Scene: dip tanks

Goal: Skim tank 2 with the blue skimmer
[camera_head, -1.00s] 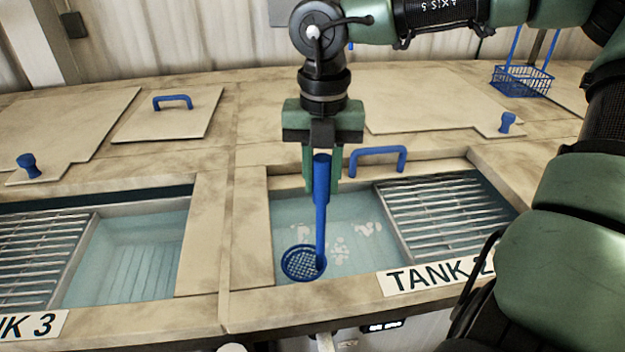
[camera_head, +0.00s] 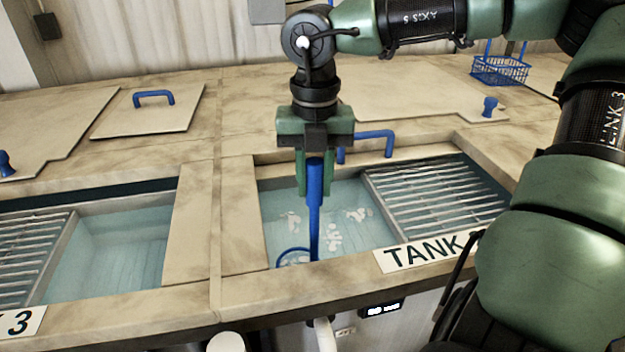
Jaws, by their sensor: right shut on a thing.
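My right gripper (camera_head: 315,184) is shut on the upright handle of the blue skimmer (camera_head: 314,215) above tank 2. The skimmer's round head (camera_head: 291,251) is at the tank's near left side, close to the front rim. Only the upper arc of its ring shows clearly; its lower part and mesh are mostly hidden. Tank 2 (camera_head: 236,215) is open, with pale blue-green water (camera_head: 375,232). White patches of scum (camera_head: 333,238) float on it, right of and behind the skimmer head. The TANK 2 label (camera_head: 425,251) is on the front rim, partly covered by my right arm. My left gripper is not in view.
A metal grating (camera_head: 430,198) covers the right part of tank 2. A blue bracket-shaped handle (camera_head: 375,135) stands behind the opening. Tank 3 (camera_head: 195,225) is open at left. A lid with a blue handle (camera_head: 153,97) lies behind it. A blue basket (camera_head: 500,70) stands at back right.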

